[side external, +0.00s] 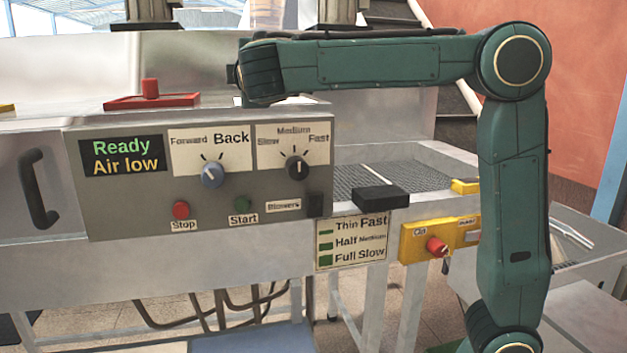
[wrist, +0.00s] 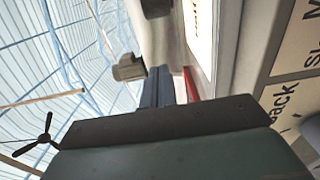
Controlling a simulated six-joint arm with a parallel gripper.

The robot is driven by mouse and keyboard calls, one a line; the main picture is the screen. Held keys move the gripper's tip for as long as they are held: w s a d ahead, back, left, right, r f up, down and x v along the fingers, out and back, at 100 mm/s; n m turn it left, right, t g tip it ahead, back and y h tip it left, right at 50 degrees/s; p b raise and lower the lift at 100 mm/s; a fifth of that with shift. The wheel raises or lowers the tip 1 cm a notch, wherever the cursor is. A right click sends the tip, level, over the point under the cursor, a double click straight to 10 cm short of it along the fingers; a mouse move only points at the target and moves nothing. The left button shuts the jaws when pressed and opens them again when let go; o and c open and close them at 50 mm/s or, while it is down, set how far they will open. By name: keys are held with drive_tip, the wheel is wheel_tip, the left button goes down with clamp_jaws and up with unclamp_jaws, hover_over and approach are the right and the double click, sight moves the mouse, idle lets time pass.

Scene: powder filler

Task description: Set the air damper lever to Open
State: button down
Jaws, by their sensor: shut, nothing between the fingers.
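No lever labelled as the air damper can be made out in either view. A red block on a red plate (side external: 151,98) sits on the machine's top ledge, but I cannot tell whether it belongs to the damper. A red edge (wrist: 191,84) shows beside the fingers in the wrist view. My gripper (wrist: 158,86) is shut and empty, its narrow fingers reaching away past its dark body. In the side view my wrist is above the ledge, right of the red plate, and hides the fingers.
A mesh conveyor (side external: 350,180) lies right.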

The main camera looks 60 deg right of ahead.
drive_tip(key=x, duration=0.8)
drive_tip(key=shift+s+d, duration=0.45)
drive_tip(key=shift+s, duration=0.4)
drive_tip(key=shift+s+d, duration=0.45)
drive_tip(key=shift+s, duration=0.45)
drive_tip(key=shift+s+y, duration=0.15)
drive_tip(key=shift+y, duration=0.15)
drive_tip(key=shift+s+d+n+t, duration=0.1)
drive_tip(key=shift+s+n+t, duration=0.05)
drive_tip(key=shift+n+t, duration=0.15)
